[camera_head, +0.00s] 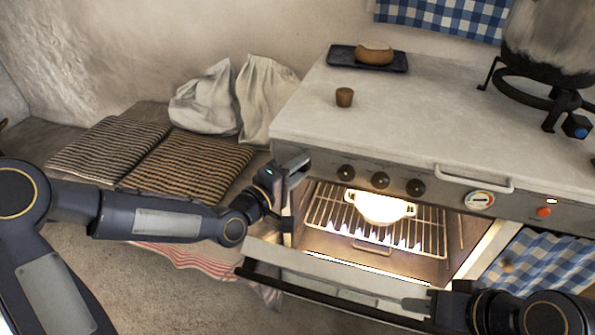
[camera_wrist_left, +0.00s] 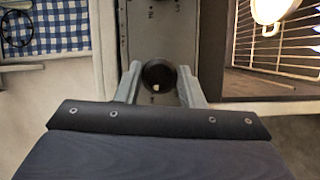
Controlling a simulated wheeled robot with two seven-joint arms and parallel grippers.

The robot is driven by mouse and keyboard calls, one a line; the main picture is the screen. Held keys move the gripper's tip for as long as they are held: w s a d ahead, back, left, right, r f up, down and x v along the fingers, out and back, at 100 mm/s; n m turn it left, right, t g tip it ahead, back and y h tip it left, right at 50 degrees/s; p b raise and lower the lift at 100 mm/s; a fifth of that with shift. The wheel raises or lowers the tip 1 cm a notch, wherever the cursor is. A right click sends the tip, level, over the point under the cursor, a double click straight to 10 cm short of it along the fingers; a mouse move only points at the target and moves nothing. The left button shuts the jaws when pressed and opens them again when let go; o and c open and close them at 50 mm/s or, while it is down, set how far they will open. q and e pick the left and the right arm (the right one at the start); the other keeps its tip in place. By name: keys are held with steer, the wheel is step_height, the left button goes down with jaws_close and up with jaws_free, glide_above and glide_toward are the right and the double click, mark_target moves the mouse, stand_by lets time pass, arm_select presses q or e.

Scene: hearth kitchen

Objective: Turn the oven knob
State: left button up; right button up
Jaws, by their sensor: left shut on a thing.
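The front panel of the stove carries a row of round black knobs. Three of them, the left one (camera_head: 346,172), the middle one (camera_head: 380,180) and the right one (camera_head: 415,187), show in the head view. My left gripper (camera_head: 302,164) is at the left end of this panel. In the left wrist view its two fingers are shut on a black knob (camera_wrist_left: 158,76) with a white mark, one finger on each side. This knob is hidden behind the gripper in the head view. My right gripper (camera_head: 420,304) is at the lower right, by the oven door (camera_head: 345,283); its jaw opening is unclear.
The oven door is folded down open. A bright white dish (camera_head: 380,209) stands on the wire rack (camera_head: 330,212) inside. A towel rail (camera_head: 472,180), a dial (camera_head: 480,200) and a red button (camera_head: 543,211) sit further right on the panel. Striped cushions (camera_head: 185,165) lie on the left.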

arm_select(q)
steer(key=o, duration=1)
steer(key=p+v, duration=0.1)
steer(key=v, duration=0.6)
steer(key=shift+s+a, duration=0.25)
steer(key=shift+s, duration=0.05)
steer(key=shift+f, duration=0.1)
